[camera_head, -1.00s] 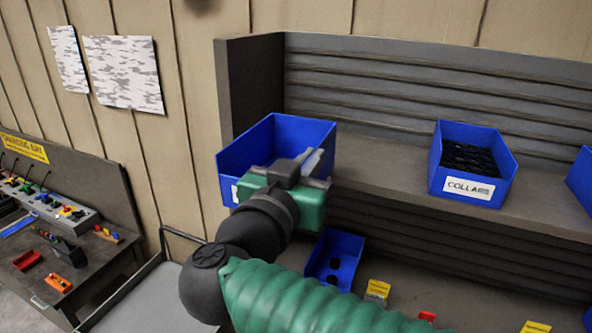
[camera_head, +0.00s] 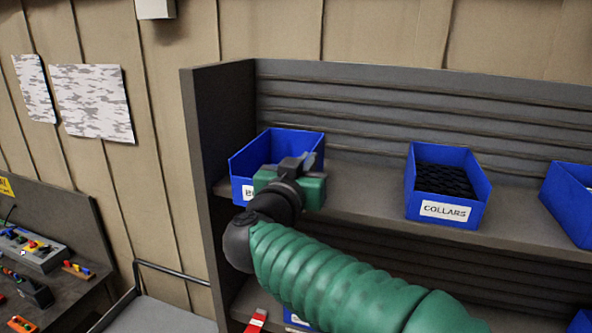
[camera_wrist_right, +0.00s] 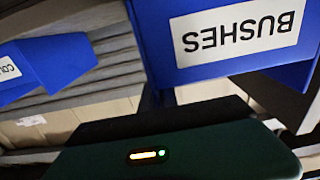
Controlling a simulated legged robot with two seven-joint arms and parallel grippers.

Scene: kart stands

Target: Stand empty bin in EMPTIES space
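A blue bin (camera_head: 243,167) is at the left end of the upper shelf in the head view. Its label reads BUSHES in the right wrist view (camera_wrist_right: 235,32), where it appears upside down and very close. The inner walls that show are bare blue, but the bin's floor is hidden. My right gripper (camera_head: 298,163) is at the bin's front right, with its grey fingers over the front wall. Whether the fingers are closed on that wall is not clear. My left gripper is not in view. No EMPTIES label is readable.
A blue bin marked COLLARS (camera_head: 422,208) holds dark parts farther right on the upper shelf (camera_head: 360,200). Another blue bin (camera_head: 570,205) is at the right edge. The shelf's dark side panel (camera_head: 212,130) stands close left of the BUSHES bin. A bench (camera_head: 65,290) is at left.

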